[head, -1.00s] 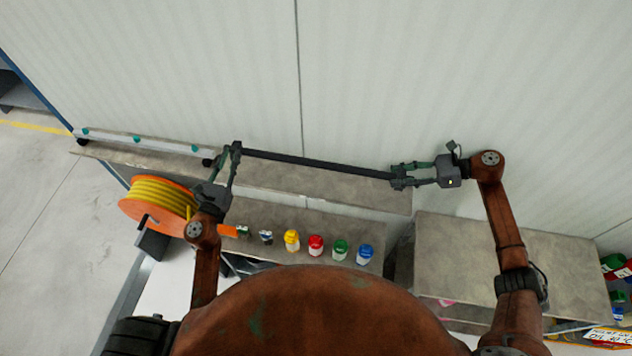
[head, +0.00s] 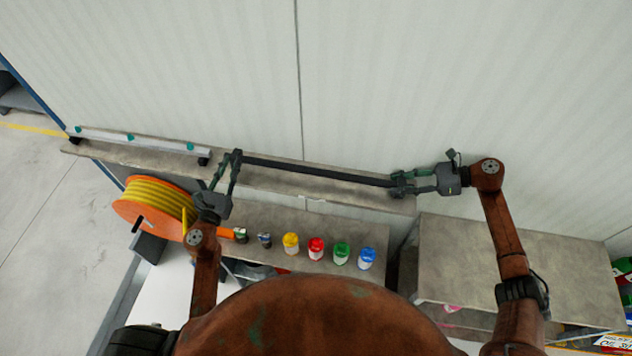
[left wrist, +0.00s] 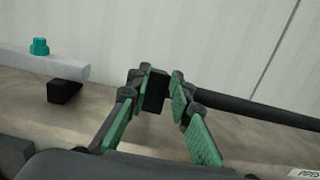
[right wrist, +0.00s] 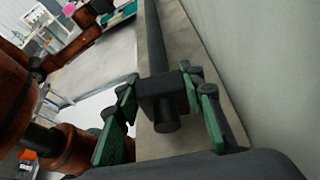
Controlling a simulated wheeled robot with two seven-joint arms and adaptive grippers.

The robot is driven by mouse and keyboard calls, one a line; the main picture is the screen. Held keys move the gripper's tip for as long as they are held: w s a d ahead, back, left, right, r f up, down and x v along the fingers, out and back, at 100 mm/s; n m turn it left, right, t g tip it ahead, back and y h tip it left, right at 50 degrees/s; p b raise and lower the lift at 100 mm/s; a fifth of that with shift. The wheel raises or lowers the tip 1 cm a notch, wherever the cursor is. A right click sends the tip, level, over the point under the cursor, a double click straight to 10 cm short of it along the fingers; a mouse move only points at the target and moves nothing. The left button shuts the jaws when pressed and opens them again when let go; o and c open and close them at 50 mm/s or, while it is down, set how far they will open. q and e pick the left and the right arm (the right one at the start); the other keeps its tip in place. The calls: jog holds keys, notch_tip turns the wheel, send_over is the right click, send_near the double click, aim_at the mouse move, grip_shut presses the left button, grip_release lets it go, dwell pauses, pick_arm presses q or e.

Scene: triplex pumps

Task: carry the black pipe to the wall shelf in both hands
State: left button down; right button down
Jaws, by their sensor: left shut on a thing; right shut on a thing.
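The black pipe (head: 318,172) spans between my two grippers in the head view, over the wall shelf (head: 270,184), tilted slightly down to the right in the picture. My left gripper (head: 233,156) is shut on the pipe's left end; the left wrist view shows its fingers (left wrist: 163,85) around a dark block there. My right gripper (head: 398,183) is shut on the right end; the right wrist view shows its fingers (right wrist: 160,88) on a dark block with the pipe (right wrist: 155,40) running away beyond it. Whether the pipe touches the shelf, I cannot tell.
A white bar with teal knobs (head: 150,141) lies on the shelf's left part. Below are an orange reel with yellow hose (head: 158,200) and yellow, red, green and blue jars (head: 316,248) on a lower bench. A grey cabinet top (head: 500,265) stands at right.

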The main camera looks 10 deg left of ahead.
pick_arm(q)
jog(key=shift+f+b, duration=0.35)
jog(key=shift+f, duration=0.1)
pick_arm(e)
jog(key=shift+f, duration=0.4)
pick_arm(q)
jog(key=c, duration=1.7)
grip_release()
jog(key=shift+c, duration=0.2)
pick_arm(e)
jog(key=c, duration=1.3)
grip_release()
jog(key=shift+o, duration=0.2)
jog(key=shift+d, duration=0.25)
pick_arm(q)
jog(key=s+a, duration=0.1)
jog(key=s, duration=1.1)
jog(key=shift+f, duration=0.4)
pick_arm(e)
jog(key=v, duration=0.7)
